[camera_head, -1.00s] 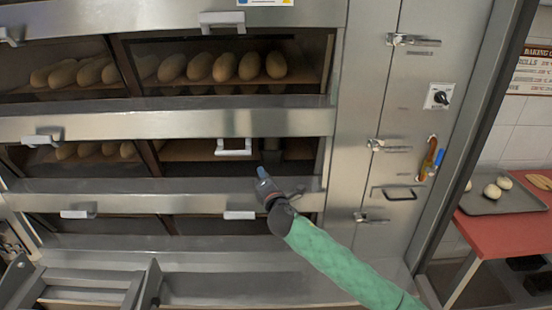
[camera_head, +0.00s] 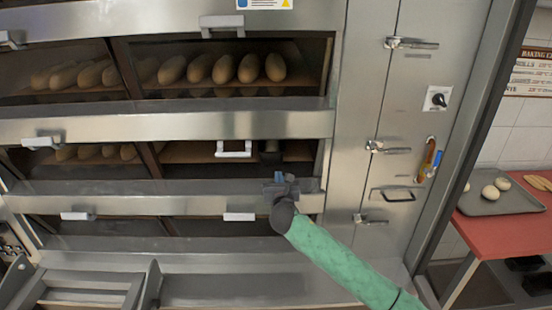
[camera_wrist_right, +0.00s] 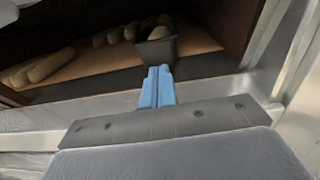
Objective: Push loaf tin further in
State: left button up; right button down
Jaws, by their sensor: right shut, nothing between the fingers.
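The loaf tin (camera_head: 269,157) is a small dark-grey tin inside the middle deck of the oven, right of the white handle. In the right wrist view the tin (camera_wrist_right: 156,52) stands on the deck floor just beyond my fingertips, and something pale shows at its top. My right gripper (camera_head: 280,178) is at the front ledge of that deck, in front of the tin. Its blue fingers (camera_wrist_right: 158,72) are shut with nothing between them. In the wrist view the fingertips overlap the tin's lower edge; I cannot tell whether they touch it. My left gripper is out of view.
Several loaves (camera_head: 222,68) lie in the upper deck, and more are at the middle deck's left. A white handle (camera_head: 233,149) is close left of the tin. The steel oven frame (camera_head: 345,150) bounds the opening on the right. A tray (camera_head: 500,200) stands on a red table.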

jog(key=p, duration=0.3)
send_near(275, 154)
jog(key=shift+w+r, duration=0.2)
jog(key=shift+w, duration=0.35)
jog(key=w, duration=0.2)
jog(key=w+p, duration=0.1)
jog(key=w, duration=0.1)
jog(key=shift+w+a+f, duration=0.15)
jog(key=shift+w, duration=0.15)
jog(key=shift+w+f+p, duration=0.1)
jog(key=shift+w+p, duration=0.25)
jog(key=shift+w, duration=0.2)
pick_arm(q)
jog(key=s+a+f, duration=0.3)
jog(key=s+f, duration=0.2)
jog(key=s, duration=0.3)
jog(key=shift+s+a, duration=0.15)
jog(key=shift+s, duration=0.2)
